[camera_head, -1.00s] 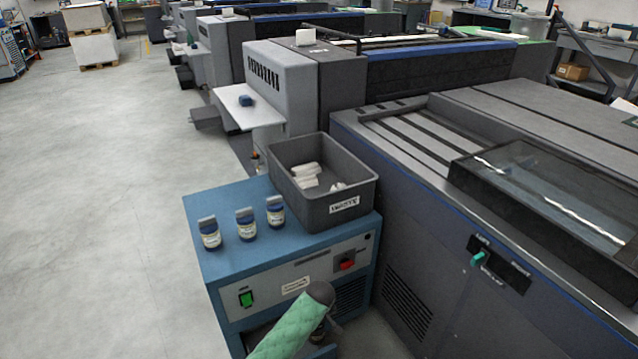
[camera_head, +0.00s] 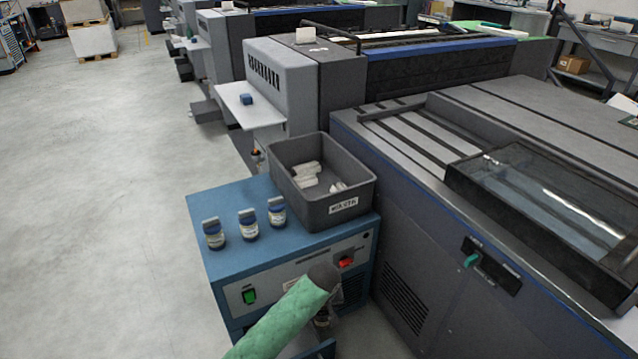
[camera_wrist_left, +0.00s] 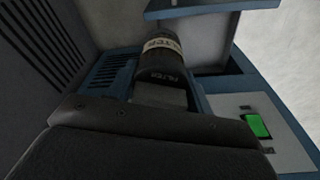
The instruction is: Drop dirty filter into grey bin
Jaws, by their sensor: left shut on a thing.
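The dirty filter (camera_wrist_left: 158,62) is a dark cylinder with a cream band lettered FILTER in the left wrist view. My left gripper (camera_wrist_left: 160,94) is shut on it. In the head view my left arm comes in at the bottom in a green sleeve, and the left gripper (camera_head: 322,308) is mostly hidden below the dark wrist, in front of the blue cabinet. The grey bin (camera_head: 345,207) stands on the cabinet's top, behind and above the gripper, with white crumpled pieces inside. My right gripper is out of view.
A large grey machine (camera_head: 410,235) stands close on the right. Open floor lies left.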

